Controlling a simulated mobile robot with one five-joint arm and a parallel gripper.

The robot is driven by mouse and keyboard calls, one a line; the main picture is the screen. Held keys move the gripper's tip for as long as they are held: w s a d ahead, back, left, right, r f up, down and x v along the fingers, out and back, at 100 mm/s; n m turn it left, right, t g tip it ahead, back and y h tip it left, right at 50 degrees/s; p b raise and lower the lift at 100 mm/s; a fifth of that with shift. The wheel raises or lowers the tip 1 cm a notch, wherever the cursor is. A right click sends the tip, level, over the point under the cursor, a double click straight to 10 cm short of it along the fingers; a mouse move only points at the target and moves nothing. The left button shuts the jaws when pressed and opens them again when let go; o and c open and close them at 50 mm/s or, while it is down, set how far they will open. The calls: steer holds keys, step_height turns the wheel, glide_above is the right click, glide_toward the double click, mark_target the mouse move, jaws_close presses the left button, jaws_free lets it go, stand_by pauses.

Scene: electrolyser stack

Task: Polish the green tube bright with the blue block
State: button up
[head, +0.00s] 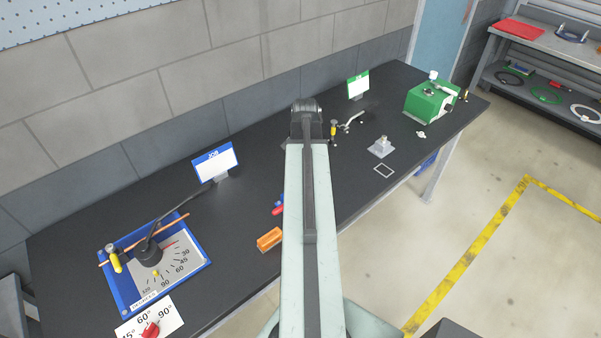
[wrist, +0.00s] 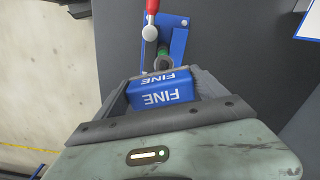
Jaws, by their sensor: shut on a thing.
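The blue block (wrist: 166,94), printed FINE, sits between the jaws of my gripper (wrist: 164,80) in the wrist view. The jaws are shut on it. Just beyond the block is a green tube end (wrist: 165,63), on or beside a blue clamp fixture (wrist: 179,43) with a red handle (wrist: 152,6). Most of the tube is hidden by the block and gripper, so I cannot tell whether the block touches it or how bright its surface is. In the head view my arm hides the gripper, block and tube.
On the dark bench (head: 245,225), an orange block (head: 269,239) lies left of my arm. A bending plate (head: 190,268) with a copper-coloured rod is at the left. A green machine (head: 430,98) and a grey stand (head: 381,147) are at the right.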

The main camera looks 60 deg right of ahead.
steer(key=shift+w+a+r, duration=0.1)
steer(key=shift+w+a, duration=0.15)
steer(key=shift+a, duration=0.45)
steer(key=shift+w+a, duration=0.2)
steer(key=shift+a, duration=0.5)
steer(key=a, duration=0.3)
steer(key=shift+w+f, duration=0.2)
steer(key=shift+w, duration=0.15)
steer(key=shift+d, duration=0.15)
steer(key=shift+s+d+r, duration=0.1)
steer(key=shift+s+d, duration=0.1)
steer(key=shift+d, duration=0.5)
steer(key=shift+s+d+r, duration=0.1)
steer(key=shift+s+d, duration=0.05)
steer(key=shift+d, duration=0.55)
